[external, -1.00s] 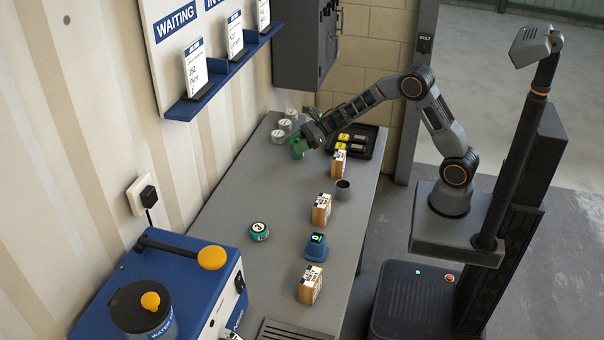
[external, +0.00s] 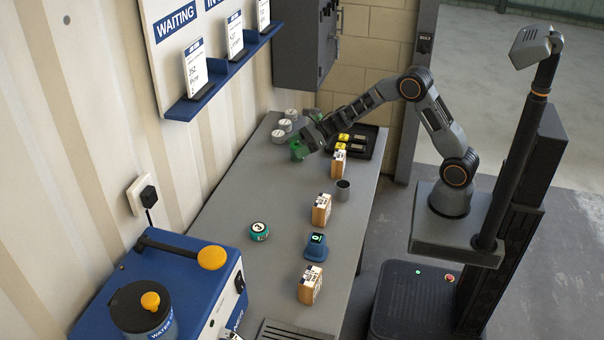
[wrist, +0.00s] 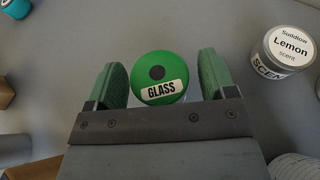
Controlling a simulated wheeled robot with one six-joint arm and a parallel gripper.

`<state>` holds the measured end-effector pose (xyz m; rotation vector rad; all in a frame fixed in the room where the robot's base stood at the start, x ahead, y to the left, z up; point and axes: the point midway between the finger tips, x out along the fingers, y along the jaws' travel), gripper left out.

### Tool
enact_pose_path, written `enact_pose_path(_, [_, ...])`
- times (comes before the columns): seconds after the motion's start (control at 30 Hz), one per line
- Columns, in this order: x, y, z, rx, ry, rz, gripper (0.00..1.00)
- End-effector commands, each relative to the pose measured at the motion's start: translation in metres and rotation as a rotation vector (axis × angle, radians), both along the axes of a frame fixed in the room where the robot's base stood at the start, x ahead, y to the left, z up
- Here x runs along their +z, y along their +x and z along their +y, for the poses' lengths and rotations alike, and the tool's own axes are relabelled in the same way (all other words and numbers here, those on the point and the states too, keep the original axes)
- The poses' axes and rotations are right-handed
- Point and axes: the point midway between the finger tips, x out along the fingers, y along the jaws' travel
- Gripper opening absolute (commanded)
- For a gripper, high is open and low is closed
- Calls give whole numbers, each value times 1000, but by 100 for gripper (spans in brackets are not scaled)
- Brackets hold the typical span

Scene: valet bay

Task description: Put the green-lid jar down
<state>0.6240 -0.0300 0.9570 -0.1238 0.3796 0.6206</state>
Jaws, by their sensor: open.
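The green-lid jar (wrist: 158,75), its lid labelled GLASS, stands between the two green finger pads of my gripper (wrist: 162,84) in the wrist view. The jaws are open, with a narrow gap showing on each side of the lid. In the external view my gripper (external: 300,148) is low over the far part of the grey bench, and the jar is mostly hidden by the fingers there. The jar appears to stand on the bench top.
A Lemon scent tin (wrist: 289,50) stands to the right of the gripper in the wrist view. A dark tray (external: 372,139) with small items is beside the arm.

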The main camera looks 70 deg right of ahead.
Motion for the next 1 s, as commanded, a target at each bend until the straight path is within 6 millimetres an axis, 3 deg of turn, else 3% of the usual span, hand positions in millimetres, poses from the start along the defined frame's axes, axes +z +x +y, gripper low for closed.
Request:
enact_pose_path(0.23, [7, 0, 0, 0, 0, 0, 77])
enact_pose_path(0.7, [36, -65, -48, -3, 0, -1, 77])
enact_pose_path(1.0, [51, -85, -63, -33, 14, 8, 77])
